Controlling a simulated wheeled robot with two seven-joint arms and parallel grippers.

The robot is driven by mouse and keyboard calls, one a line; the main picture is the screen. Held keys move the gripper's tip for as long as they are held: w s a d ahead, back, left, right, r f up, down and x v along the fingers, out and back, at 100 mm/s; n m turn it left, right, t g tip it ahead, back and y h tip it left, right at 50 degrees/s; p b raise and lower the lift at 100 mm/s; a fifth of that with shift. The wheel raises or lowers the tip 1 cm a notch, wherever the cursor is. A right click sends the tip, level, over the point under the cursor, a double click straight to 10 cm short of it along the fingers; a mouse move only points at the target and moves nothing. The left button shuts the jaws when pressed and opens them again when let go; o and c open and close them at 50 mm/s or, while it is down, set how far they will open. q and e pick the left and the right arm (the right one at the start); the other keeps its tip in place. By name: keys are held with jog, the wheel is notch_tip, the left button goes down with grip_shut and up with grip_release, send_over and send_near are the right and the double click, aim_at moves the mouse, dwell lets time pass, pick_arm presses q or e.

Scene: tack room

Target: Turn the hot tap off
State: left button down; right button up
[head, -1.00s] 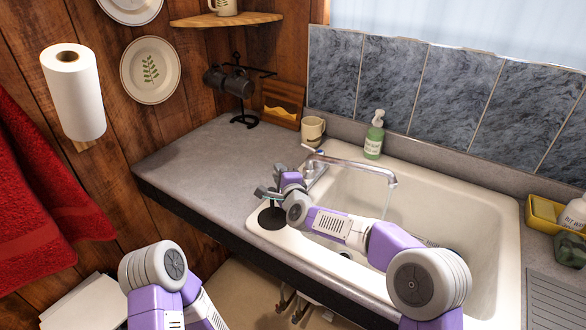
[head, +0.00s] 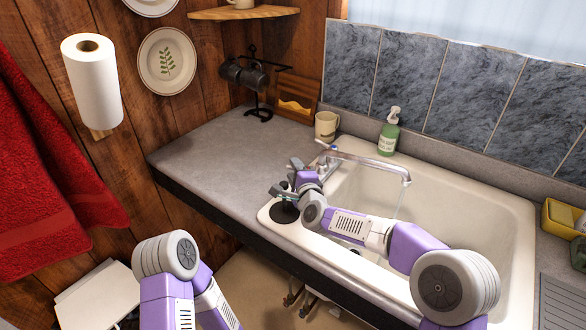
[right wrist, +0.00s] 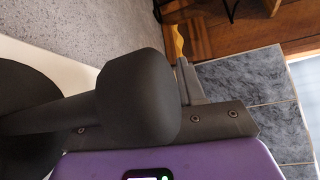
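The metal tap (head: 365,160) stands at the sink's back left corner, and a thin stream of water (head: 400,205) falls from its spout. A handle with a blue mark (head: 322,143) shows at its base. I cannot make out a hot handle; my right gripper and wrist cover part of that area. My right gripper (head: 286,178) is at the sink's left rim, in front of the tap base, with its fingers apart. A black round-based object (head: 285,213) stands right under it. In the right wrist view its dark knob (right wrist: 138,100) hides much of the gripper. My left gripper is out of view.
The cream sink (head: 490,210) is set in a grey counter (head: 220,155), which is clear at left. A mug (head: 326,126) and a green soap bottle (head: 389,136) stand behind the tap. A yellow holder (head: 560,218) is at far right. Tiles (head: 440,85) line the wall.

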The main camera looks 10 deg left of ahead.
jog(key=shift+v, duration=2.65)
